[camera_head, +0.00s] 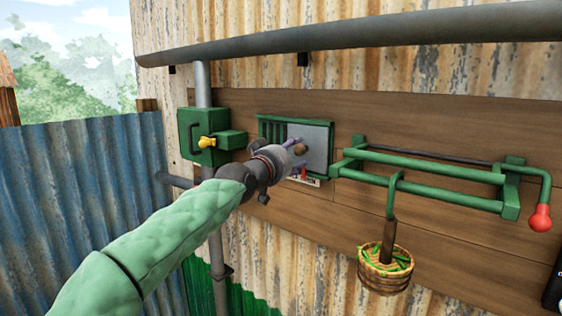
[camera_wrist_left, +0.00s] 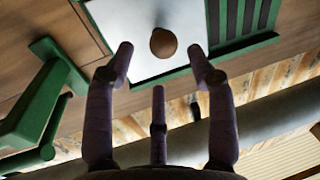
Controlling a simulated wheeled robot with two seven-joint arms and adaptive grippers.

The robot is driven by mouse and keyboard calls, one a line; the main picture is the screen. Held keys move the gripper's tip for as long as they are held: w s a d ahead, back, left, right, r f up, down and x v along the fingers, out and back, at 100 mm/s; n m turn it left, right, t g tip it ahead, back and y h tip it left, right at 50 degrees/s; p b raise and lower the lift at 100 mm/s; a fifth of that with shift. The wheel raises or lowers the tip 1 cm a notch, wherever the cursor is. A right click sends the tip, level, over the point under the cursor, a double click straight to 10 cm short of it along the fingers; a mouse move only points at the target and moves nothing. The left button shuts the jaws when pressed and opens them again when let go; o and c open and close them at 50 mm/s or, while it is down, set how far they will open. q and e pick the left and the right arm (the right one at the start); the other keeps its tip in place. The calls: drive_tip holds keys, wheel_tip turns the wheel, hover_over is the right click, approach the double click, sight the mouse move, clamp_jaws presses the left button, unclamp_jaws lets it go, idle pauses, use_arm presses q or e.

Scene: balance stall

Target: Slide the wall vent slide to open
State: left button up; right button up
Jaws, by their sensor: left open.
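The wall vent has a green slatted frame (camera_head: 272,130), with bare slats at its left and a pale grey slide plate (camera_head: 322,148) over its right part. In the left wrist view the plate (camera_wrist_left: 125,25) bears a round brown knob (camera_wrist_left: 163,42), and the dark slats (camera_wrist_left: 240,18) show at the right. My left gripper (camera_head: 296,147) is open in front of the plate. In the wrist view its fingertips (camera_wrist_left: 161,54) are spread to either side of the knob, with no clear contact. My gripper hides part of the vent in the head view. My right gripper is out of view.
A green box (camera_head: 205,135) with a yellow handle is left of the vent. A green rail frame (camera_head: 430,185) with a red knob (camera_head: 540,218) juts out at the right, with a wicker basket (camera_head: 384,275) hanging below. A grey pipe (camera_head: 350,33) crosses above.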

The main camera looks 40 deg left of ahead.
use_arm(q)
drive_tip(key=s, duration=0.6)
drive_tip(key=shift+s+d, duration=0.3)
drive_tip(key=shift+d, duration=0.15)
drive_tip(key=shift+f, duration=0.1)
